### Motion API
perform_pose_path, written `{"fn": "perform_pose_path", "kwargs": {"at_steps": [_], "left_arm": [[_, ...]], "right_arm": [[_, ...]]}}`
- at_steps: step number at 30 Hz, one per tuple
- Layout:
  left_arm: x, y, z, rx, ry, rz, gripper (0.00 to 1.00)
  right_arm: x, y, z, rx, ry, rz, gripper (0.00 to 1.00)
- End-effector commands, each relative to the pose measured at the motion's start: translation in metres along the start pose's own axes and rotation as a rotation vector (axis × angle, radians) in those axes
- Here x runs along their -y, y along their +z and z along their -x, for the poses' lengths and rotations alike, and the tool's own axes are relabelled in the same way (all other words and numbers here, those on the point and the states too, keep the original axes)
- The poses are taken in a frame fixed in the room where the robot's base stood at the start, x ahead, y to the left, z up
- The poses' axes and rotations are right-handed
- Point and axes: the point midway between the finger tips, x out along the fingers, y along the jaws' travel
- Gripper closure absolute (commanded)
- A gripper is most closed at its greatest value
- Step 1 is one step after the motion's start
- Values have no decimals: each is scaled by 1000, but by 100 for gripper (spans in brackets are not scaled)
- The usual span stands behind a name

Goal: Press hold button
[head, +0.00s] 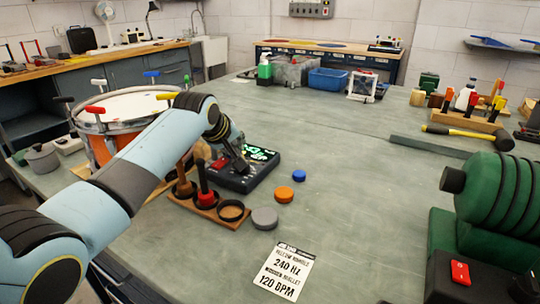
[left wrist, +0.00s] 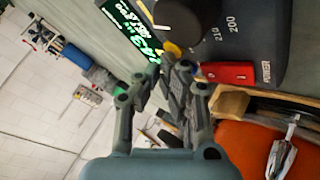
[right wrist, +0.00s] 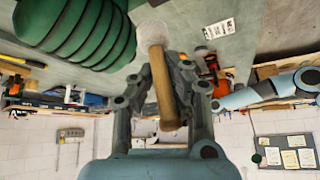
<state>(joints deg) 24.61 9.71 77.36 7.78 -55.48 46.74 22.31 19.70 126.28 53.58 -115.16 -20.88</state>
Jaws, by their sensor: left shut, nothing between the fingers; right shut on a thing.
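The dark tuner box (head: 240,178) stands on the bench with its green display (head: 260,154) lit. In the left wrist view the box (left wrist: 255,40) shows a dark knob (left wrist: 190,20), a red power button (left wrist: 228,72) and a small yellow button (left wrist: 172,49). No hold label is readable. My left gripper (head: 240,163) is shut and empty, low over the box; its fingertips (left wrist: 182,68) are close to the yellow button, contact cannot be told. My right gripper (right wrist: 163,80) is shut on the wooden handle of a mallet (right wrist: 162,85) with a pale head.
A wooden holder (head: 215,212) with mallets stands in front of the box. A drum (head: 130,108) is to the left. Orange (head: 284,194), blue (head: 299,175) and grey (head: 264,218) discs and a printed card (head: 283,270) lie nearby.

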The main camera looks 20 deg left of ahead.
Motion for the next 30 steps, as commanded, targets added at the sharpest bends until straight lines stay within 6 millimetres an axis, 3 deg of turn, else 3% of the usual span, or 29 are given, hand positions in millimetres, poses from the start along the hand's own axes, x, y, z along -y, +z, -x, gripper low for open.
{"fn": "perform_pose_path", "kwargs": {"at_steps": [21, 30], "left_arm": [[2, 2, -2, 0, 0, 0, 100], [-4, -3, 5, 0, 0, 0, 100]], "right_arm": [[0, -1, 1, 0, 0, 0, 100], [0, -9, 14, -2, 2, 1, 100]]}}
